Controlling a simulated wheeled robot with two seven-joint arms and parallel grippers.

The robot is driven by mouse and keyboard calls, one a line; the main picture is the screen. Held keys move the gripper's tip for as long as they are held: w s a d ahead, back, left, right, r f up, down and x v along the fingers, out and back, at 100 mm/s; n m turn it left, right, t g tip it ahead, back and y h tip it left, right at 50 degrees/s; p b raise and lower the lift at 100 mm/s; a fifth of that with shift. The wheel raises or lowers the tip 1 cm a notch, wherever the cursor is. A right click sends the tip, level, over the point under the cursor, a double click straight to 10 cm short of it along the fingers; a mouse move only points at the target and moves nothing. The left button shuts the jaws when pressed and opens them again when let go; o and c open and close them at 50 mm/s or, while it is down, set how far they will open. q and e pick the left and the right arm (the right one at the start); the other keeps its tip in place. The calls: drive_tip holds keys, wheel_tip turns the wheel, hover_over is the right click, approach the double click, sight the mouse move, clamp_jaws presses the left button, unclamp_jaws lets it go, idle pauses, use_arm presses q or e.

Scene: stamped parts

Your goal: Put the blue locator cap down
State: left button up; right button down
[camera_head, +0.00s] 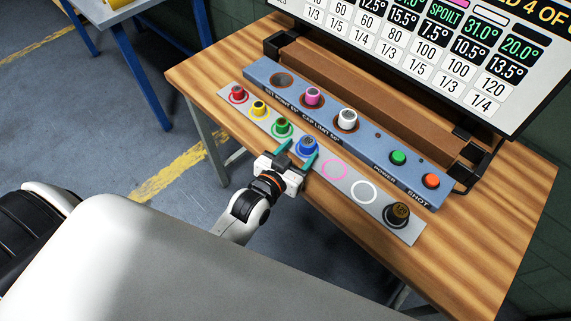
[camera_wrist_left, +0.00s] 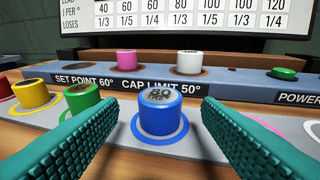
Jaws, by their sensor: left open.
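The blue locator cap (camera_head: 307,146) stands upright inside the blue ring on the light grey strip (camera_head: 334,186). My left gripper (camera_head: 297,153) is open. Its two teal fingers (camera_wrist_left: 157,112) point toward the cap, one to each side, with gaps between them and the cap. My right gripper is not in view.
Red (camera_head: 238,93), yellow (camera_head: 259,107) and green (camera_head: 282,127) caps stand left on the strip; a black cap (camera_head: 397,213) stands at its right end. Pink and white rings are empty. Behind, the blue-grey panel (camera_head: 360,152) holds pink (camera_head: 313,95) and white (camera_head: 347,118) caps.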

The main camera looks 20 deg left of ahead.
use_arm(q)
drive_tip(key=v, duration=0.7)
drive_tip(key=shift+o, duration=0.2)
idle(1.1)
